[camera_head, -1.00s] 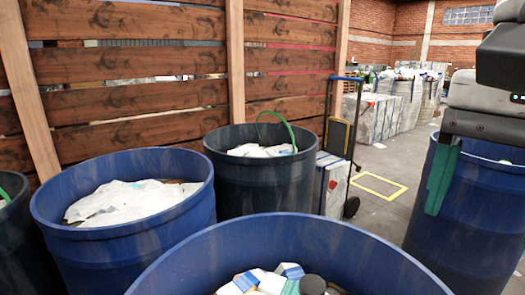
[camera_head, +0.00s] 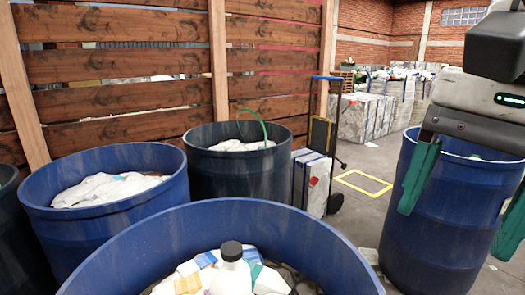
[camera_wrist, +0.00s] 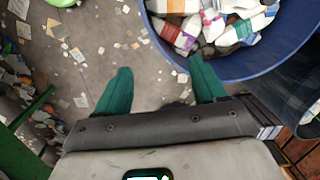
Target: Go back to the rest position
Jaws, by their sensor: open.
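My gripper (camera_head: 462,205) hangs at the right of the head view, with two green fingers spread apart and nothing between them. In the wrist view my gripper (camera_wrist: 158,90) is open and empty, its left finger over the littered floor and its right finger at the rim of a blue barrel (camera_wrist: 268,72). That barrel holds cartons and bottles. In the head view a blue barrel (camera_head: 330,250) at the front holds cartons and a white bottle with a dark cap (camera_head: 230,268).
A blue barrel (camera_head: 425,235) stands behind my gripper. Another blue barrel (camera_head: 110,225) and a dark barrel (camera_head: 240,178) stand by the wooden slat wall (camera_head: 120,68). A hand truck (camera_head: 322,140) and bales (camera_head: 372,117) are farther back. Scraps litter the floor (camera_wrist: 85,45).

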